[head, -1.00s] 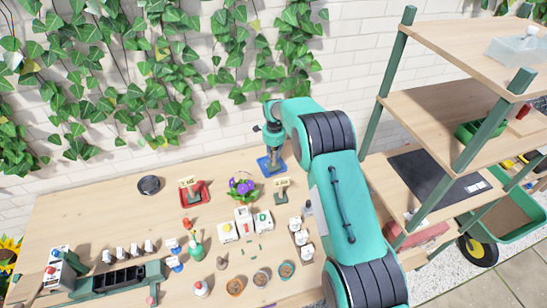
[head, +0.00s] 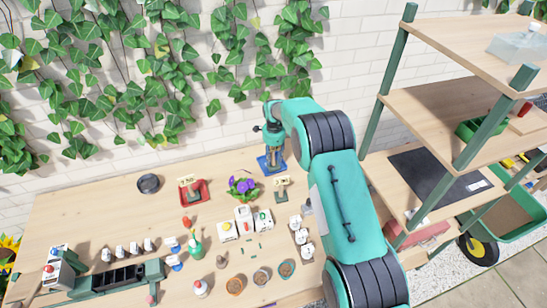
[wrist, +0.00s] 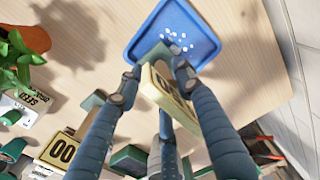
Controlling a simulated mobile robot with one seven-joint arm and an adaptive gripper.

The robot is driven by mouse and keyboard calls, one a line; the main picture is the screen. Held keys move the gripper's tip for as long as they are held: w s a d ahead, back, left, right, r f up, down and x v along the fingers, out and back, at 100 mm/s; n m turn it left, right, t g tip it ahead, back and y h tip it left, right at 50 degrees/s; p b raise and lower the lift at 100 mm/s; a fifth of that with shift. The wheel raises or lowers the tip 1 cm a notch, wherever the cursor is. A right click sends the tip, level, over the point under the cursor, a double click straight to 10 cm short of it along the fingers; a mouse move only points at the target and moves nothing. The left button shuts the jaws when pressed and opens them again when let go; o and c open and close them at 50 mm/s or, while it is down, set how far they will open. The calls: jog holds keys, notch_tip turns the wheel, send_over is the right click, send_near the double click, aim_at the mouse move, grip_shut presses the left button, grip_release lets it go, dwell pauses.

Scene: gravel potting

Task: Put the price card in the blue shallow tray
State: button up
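The blue shallow tray (head: 262,166) sits at the back of the table in the head view. It fills the upper middle of the wrist view (wrist: 143,48), with small white spots on its floor. The price card (wrist: 163,88), cream with a dark edge and a green foot, stands between my fingers at the tray's near side. My gripper (wrist: 157,70) points down over the tray; its fingers look parted around the card, with a gap at the left finger. The gripper (head: 273,150) hides the card in the head view. Whether the foot rests on the tray floor is unclear.
Similar cards stand in a red tray (head: 204,200) and beside a purple-flowered plant (head: 242,188). A dark bowl (head: 148,184) sits at the back left. Bottles, pots and boxes crowd the front. A wooden shelf (head: 440,110) stands right; the brick wall is close behind.

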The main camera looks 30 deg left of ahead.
jog(key=shift+r, duration=0.1)
jog(key=shift+r+p, duration=0.35)
jog(key=shift+r, duration=0.45)
notch_tip(320, 180, up, 11)
jog(key=shift+s+d+r, duration=0.15)
dwell(0.6)
dwell(0.4)
